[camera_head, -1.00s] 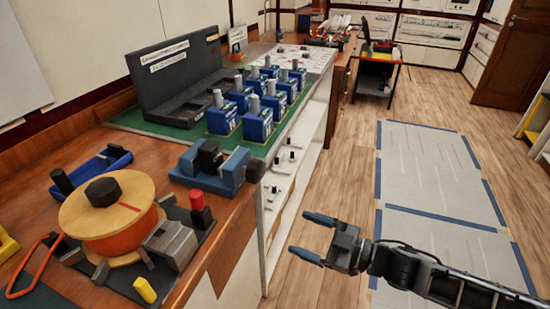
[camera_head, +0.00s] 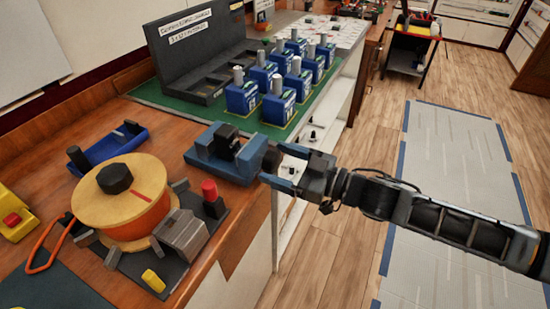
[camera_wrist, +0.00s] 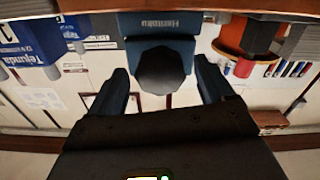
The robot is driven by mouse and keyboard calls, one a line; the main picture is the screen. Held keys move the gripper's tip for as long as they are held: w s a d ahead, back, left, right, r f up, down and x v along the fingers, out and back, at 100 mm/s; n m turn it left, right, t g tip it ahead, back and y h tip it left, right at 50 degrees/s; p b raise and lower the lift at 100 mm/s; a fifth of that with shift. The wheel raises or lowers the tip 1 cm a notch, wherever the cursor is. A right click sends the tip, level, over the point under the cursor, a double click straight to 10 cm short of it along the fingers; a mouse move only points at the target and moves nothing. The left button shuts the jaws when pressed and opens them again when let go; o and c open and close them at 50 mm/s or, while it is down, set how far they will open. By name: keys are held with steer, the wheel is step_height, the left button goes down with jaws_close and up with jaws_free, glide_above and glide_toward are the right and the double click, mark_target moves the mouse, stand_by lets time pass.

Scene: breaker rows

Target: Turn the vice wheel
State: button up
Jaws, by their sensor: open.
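The blue vice (camera_head: 226,152) sits at the bench's right edge, with a dark block between its jaws. Its dark, faceted wheel (camera_head: 271,158) sticks out over the edge toward my gripper. My gripper (camera_head: 272,166) is open, and its blue fingertips are at the wheel in the head view. In the wrist view, the wheel (camera_wrist: 161,71) lies between the two spread fingers of my gripper (camera_wrist: 161,88), with a gap on each side. The vice body (camera_wrist: 160,25) is beyond it. In the head view part of the wheel is hidden by the fingertips.
A spool (camera_head: 125,198) with an orange middle stands on a dark base left of the vice. Several blue breakers (camera_head: 242,98) stand on a green mat behind it. A blue tray (camera_head: 110,147) lies left. Floor at right is free.

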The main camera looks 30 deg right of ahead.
steer(key=shift+x, duration=0.9)
steer(key=shift+s, duration=0.1)
steer(key=c, duration=1)
steer(key=shift+n+p, duration=0.3)
steer(key=shift+p, duration=0.1)
steer(key=shift+c, duration=0.2)
steer(key=o, duration=1)
steer(key=shift+o, duration=0.2)
steer(key=shift+d, duration=0.1)
steer(key=b+v, duration=0.1)
steer(key=v, duration=0.6)
steer(key=shift+s, duration=0.3)
